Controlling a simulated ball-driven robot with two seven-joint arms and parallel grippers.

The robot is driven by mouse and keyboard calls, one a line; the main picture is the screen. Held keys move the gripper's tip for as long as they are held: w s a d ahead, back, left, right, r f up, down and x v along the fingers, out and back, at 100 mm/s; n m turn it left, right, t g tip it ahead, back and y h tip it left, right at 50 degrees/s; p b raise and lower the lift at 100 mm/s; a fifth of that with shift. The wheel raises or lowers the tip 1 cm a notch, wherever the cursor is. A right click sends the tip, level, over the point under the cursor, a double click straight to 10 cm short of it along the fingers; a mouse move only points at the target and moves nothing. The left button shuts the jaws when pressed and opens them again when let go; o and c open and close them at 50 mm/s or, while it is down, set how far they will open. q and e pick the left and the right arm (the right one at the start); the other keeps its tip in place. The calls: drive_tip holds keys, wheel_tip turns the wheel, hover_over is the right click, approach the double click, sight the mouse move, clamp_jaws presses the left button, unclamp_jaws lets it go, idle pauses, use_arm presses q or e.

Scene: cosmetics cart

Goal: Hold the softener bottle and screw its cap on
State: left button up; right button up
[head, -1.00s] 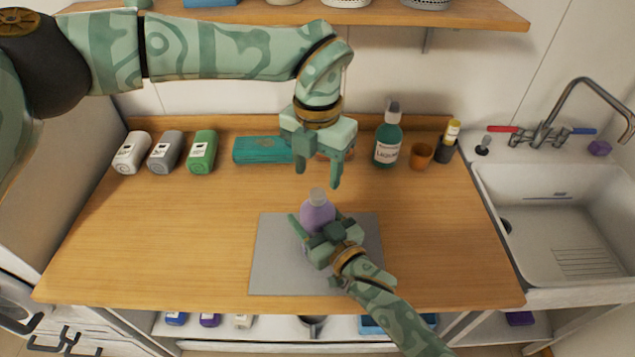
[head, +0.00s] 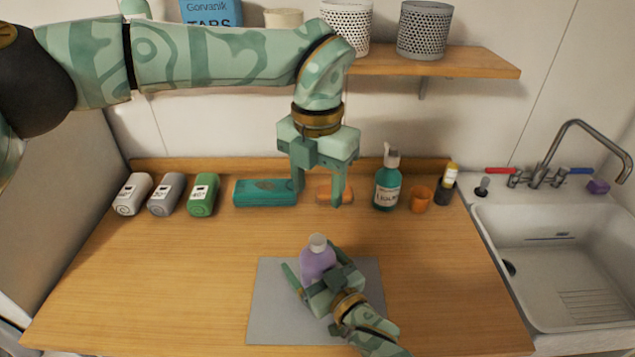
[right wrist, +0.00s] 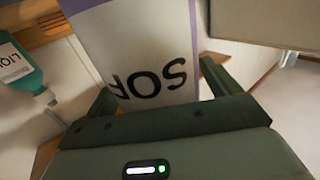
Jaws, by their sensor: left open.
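The purple softener bottle (head: 317,265) stands upright on the grey mat (head: 270,315). A pale grey cap (head: 317,243) sits on its top; how tightly it is screwed cannot be seen. My right gripper (head: 309,258) has its fingers on either side of the bottle, low down. The right wrist view shows the bottle's white label (right wrist: 150,75) between the fingers, but whether both press on it is unclear. My left gripper (head: 318,203) is open and empty, above and behind the bottle, fingers pointing down, apart from the cap.
At the back stand white, grey and green containers (head: 202,194), a teal box (head: 265,193), an orange item (head: 328,192) behind my left fingers, a green soap bottle (head: 387,188) and an orange cup (head: 419,199). The sink (head: 560,250) is right. The counter's left is clear.

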drive_tip(key=p+v, duration=0.1)
drive_tip(key=v, duration=1.5)
drive_tip(key=shift+d, duration=0.15)
drive_tip(key=shift+s, duration=0.1)
